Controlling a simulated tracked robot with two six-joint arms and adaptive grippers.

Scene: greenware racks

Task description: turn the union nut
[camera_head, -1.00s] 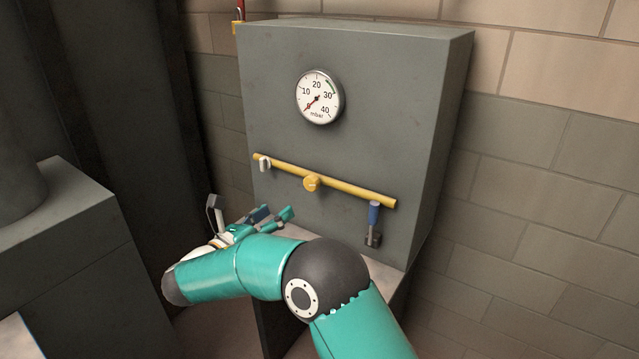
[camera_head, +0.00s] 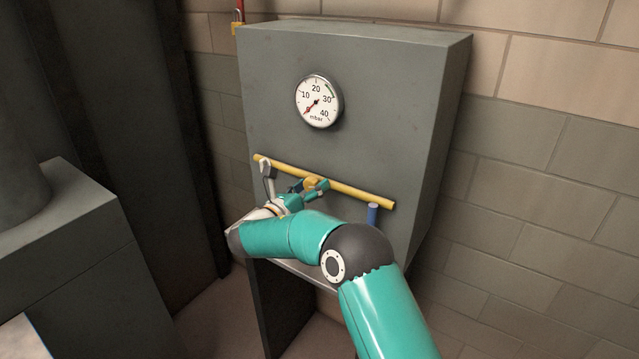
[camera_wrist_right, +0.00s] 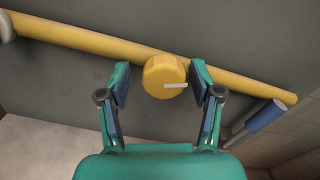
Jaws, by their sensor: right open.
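The union nut is a round yellow piece (camera_head: 312,183) on the yellow pipe (camera_head: 350,191) across the front of the grey cabinet. My left gripper is not in view.
A blue-handled part (camera_head: 373,212) hangs below the pipe's right end, its lower part hidden by my arm. A round gauge (camera_head: 319,101) marked mbar is above the pipe on the grey cabinet (camera_head: 270,90). A grey block (camera_head: 80,235) stands at left.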

